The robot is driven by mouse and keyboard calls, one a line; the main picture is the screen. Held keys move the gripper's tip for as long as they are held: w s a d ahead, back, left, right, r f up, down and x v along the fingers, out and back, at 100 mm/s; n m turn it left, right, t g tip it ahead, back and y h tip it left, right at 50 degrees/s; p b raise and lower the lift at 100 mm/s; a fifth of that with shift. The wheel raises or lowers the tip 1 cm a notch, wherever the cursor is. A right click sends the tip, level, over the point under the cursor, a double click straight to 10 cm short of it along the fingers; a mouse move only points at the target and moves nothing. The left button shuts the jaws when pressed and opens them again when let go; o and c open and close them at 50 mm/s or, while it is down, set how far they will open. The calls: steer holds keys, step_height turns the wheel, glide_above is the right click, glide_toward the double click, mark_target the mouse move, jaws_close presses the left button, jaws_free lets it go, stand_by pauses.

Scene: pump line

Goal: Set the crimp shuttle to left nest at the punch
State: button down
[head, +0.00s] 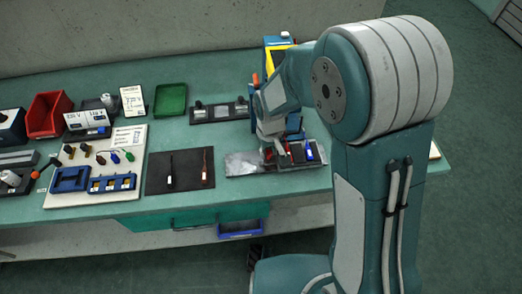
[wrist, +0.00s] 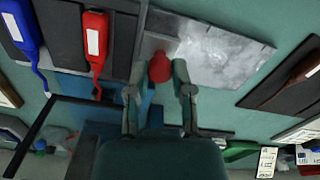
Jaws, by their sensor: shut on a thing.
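The crimp shuttle appears to be the dark block with a red knob, on a grey metal plate (head: 245,164) in front of the punch (head: 275,45). The red knob (wrist: 160,68) lies between my gripper's fingertips in the wrist view. My gripper (wrist: 157,84) is shut on the knob; in the head view my arm hides most of this spot. The bare metal plate (wrist: 215,55) extends to the right of the knob in the wrist view. A red-handled tool (wrist: 95,45) and a blue-handled tool (wrist: 25,35) lie on the other side. I cannot tell which nest is at the punch.
A dark mat (head: 152,184) with two slim tools lies left of the metal plate. Further left are a white board (head: 105,190) with several small tools, a red bin (head: 45,115) and a green tray (head: 170,101). A dark rack (head: 220,112) stands behind the plate.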

steer(key=shift+d, duration=0.1)
steer(key=c, duration=0.5)
jaws_free()
steer(key=shift+d+f, duration=0.1)
steer(key=shift+w+d, duration=0.1)
steer(key=shift+d, duration=0.05)
steer(key=shift+r, duration=0.2)
step_height(320, 180, up, 12)
steer(key=shift+f, duration=0.2)
